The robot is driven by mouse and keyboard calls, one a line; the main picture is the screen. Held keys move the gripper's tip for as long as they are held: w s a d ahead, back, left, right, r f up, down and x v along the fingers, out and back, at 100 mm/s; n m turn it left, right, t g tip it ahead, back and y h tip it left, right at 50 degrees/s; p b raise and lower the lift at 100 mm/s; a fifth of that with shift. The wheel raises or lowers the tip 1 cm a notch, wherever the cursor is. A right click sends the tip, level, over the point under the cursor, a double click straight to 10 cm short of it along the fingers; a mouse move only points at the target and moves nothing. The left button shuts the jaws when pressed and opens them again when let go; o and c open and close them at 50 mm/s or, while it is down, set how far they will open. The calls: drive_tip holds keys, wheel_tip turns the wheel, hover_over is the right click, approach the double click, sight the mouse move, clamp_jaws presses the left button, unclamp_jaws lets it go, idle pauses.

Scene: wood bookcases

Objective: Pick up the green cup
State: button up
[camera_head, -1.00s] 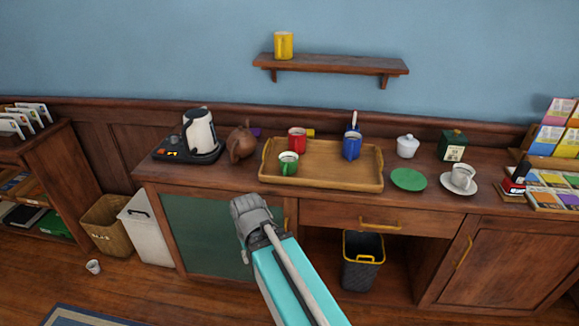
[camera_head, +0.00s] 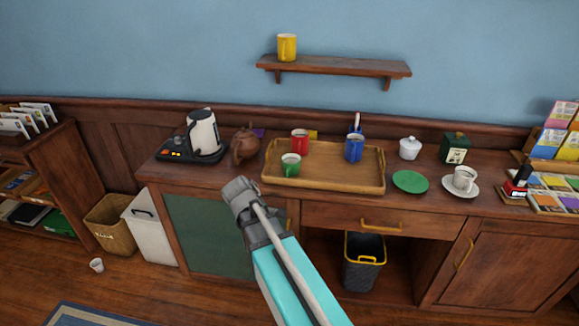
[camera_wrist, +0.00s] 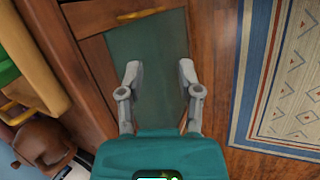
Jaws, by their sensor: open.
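The green cup (camera_head: 291,165) stands upright on the wooden tray (camera_head: 335,187), near its front left corner on the counter. A red cup (camera_head: 299,141) stands just behind it, and a blue cup (camera_head: 354,149) is to its right on the same tray. My arm reaches up from below in the head view, its end in front of the cabinet, below and left of the green cup. In the wrist view my gripper (camera_wrist: 161,82) is open and empty, its two fingers apart over the green cabinet panel. A bit of green (camera_wrist: 8,70) shows at the left edge there.
A brown teapot (camera_head: 244,145) and a kettle (camera_head: 203,132) stand left of the tray. A green saucer (camera_head: 410,181), a white cup on a saucer (camera_head: 464,180) and a sugar bowl (camera_head: 409,147) are to its right. A bin (camera_head: 363,262) stands under the counter.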

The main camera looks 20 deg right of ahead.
sight(290, 167)
drive_tip(key=w+d+r+n+t+h+p, duration=0.1)
drive_tip(key=w+d+r+n+t+h, duration=0.1)
drive_tip(key=w+r+n, duration=0.4)
drive_tip(key=w+d+r+n+t+h+p, duration=0.1)
drive_tip(key=w+r+n+t+h, duration=0.1)
drive_tip(key=w+r+n+h, duration=0.3)
drive_tip(key=w+r+n, duration=0.1)
drive_tip(key=w+n, duration=0.3)
drive_tip(key=n, duration=0.1)
drive_tip(key=shift+d, duration=0.35)
drive_tip(key=shift+f, duration=0.1)
drive_tip(key=shift+b+x, duration=1.55)
drive_tip(key=shift+x, duration=2.6)
drive_tip(key=shift+w, duration=0.1)
drive_tip(key=shift+b+x, duration=1.05)
drive_tip(key=shift+x, duration=1.65)
drive_tip(key=shift+w, duration=0.1)
